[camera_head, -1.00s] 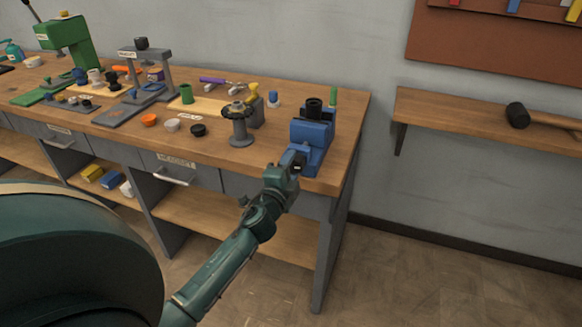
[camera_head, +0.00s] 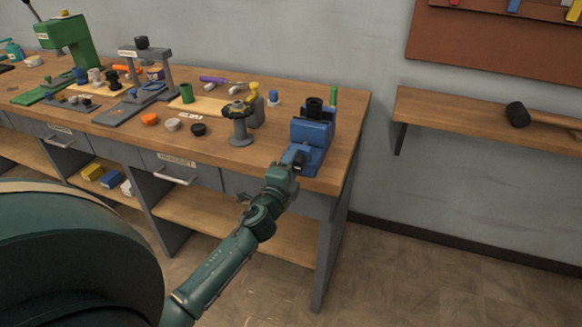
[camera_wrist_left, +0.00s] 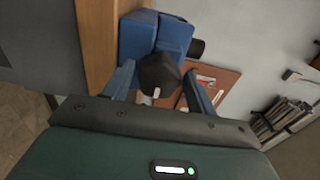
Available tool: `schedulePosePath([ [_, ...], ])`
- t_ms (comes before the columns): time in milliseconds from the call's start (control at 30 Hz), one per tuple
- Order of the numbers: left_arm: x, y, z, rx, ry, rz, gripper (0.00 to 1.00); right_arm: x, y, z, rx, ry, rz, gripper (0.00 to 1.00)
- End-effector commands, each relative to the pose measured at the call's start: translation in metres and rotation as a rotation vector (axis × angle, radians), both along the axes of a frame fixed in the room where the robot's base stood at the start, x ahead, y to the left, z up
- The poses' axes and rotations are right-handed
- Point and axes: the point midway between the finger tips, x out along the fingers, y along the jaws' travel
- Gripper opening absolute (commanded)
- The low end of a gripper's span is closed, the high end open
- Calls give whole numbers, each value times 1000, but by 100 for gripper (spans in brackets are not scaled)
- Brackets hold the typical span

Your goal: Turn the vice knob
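The blue vice (camera_head: 312,137) stands at the right front corner of the wooden workbench. It also shows at the top of the left wrist view (camera_wrist_left: 172,35). Its dark faceted knob (camera_wrist_left: 160,75) has a small pale mark and faces my left gripper (camera_wrist_left: 160,82). The two blue fingers stand apart, one on each side of the knob, and I see no clear contact with it. In the head view my left gripper (camera_head: 292,162) is right at the vice's front, and it mostly hides the knob there. My right gripper is out of view.
A grey stand (camera_head: 240,127) is left of the vice on the workbench (camera_head: 350,118). Small parts, a green press (camera_head: 75,45) and grey fixtures lie farther left. A wall shelf (camera_head: 480,118) holds a mallet (camera_head: 518,115). The floor right of the bench is clear.

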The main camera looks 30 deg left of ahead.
Motion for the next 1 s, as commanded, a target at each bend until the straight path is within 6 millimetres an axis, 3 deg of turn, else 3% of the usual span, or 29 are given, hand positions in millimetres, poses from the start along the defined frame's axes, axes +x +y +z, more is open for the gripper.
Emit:
schedulePosePath([
  [133, 0, 0, 0, -1, 0, 0, 68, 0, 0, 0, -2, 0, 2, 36],
  [467, -7, -2, -1, -1, 1, -1, 68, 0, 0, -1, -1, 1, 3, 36],
  [1000, -109, -26, -2, -2, 1, 1, 68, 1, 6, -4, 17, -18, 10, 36],
])
